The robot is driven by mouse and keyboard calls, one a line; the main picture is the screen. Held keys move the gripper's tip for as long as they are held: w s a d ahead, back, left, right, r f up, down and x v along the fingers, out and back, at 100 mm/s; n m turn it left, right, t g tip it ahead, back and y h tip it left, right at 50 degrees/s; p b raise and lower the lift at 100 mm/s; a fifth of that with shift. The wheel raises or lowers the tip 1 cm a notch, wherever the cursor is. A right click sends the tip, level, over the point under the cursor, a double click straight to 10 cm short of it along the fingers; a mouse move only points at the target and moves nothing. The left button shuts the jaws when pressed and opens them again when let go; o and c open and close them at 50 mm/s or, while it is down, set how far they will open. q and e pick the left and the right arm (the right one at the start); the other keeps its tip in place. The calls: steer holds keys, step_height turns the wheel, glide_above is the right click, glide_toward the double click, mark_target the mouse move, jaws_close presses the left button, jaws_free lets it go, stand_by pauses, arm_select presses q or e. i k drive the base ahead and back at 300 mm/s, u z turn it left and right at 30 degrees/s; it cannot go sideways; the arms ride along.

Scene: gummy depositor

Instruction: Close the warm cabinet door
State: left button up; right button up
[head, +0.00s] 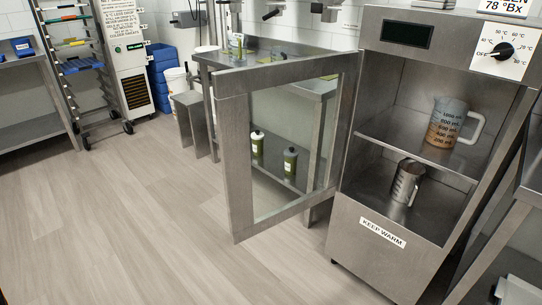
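The warm cabinet (376,248) is a steel unit at the right of the head view, with a "KEEP WARM" label low on its front. Its door (236,165), a steel frame around a clear pane, stands wide open, hinged on the cabinet's left side and swung out to the left. A measuring jug with amber liquid (447,124) stands on the upper shelf. A steel jug (407,183) is on the lower shelf and looks tilted. Neither of my grippers is in view.
A steel bench (205,60) stands behind the door, and green bottles (290,160) show through the pane. A rack trolley (75,60) and blue crates (160,75) are at the back left. The floor (130,220) left of the door is clear. A steel table edge (525,185) is close at right.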

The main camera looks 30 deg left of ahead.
mark_target(231, 87)
steer(key=u, duration=2.2)
steer(key=i, duration=3.7)
steer(key=z, duration=4.9)
